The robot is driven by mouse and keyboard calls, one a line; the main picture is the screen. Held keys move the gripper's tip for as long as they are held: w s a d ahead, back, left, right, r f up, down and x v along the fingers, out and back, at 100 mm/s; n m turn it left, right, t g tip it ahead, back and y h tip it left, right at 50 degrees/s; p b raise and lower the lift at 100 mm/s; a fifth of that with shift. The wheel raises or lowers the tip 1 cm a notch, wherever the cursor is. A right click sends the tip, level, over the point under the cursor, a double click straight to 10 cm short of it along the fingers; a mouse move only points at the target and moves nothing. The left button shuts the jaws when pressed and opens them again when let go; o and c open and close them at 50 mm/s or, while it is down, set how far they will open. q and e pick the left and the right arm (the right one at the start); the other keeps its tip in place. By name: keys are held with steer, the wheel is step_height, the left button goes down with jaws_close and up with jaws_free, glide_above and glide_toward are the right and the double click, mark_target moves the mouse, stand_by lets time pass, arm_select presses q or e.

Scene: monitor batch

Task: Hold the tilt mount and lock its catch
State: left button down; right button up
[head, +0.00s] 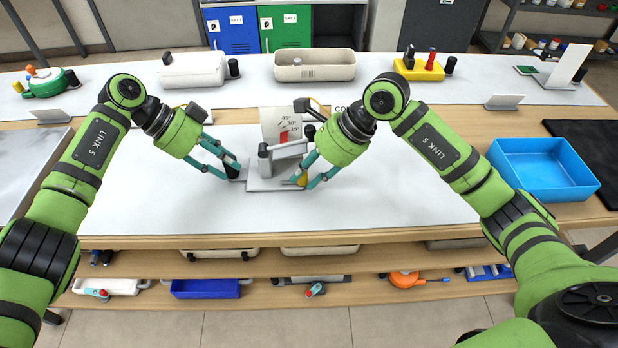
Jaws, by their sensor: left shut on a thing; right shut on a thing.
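The tilt mount (268,184) stands near the middle of the white work surface. It has a flat grey base, a grey tilting plate (287,150) and a pale scale card (272,122) marked 45, 30 and 15 degrees. A red part shows in front of the card near the 15 mark. My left gripper (231,173) is shut on a black grip (232,171) at the mount's left end. My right gripper (302,182) is shut on the yellow catch (302,179) at the mount's right side. The fingers partly hide the catch, so its exact position is unclear.
A blue tray (545,170) stands at the right. A beige bin (315,66), a white box (193,70) and a yellow holder (420,70) line the back. The surface in front of the mount is clear.

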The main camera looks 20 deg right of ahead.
steer(key=shift+w+a+r, duration=0.1)
steer(key=shift+w+a, duration=0.1)
steer(key=shift+a, duration=0.4)
steer(key=o, duration=1.2)
steer(key=shift+c, duration=0.2)
steer(key=v, duration=1.2)
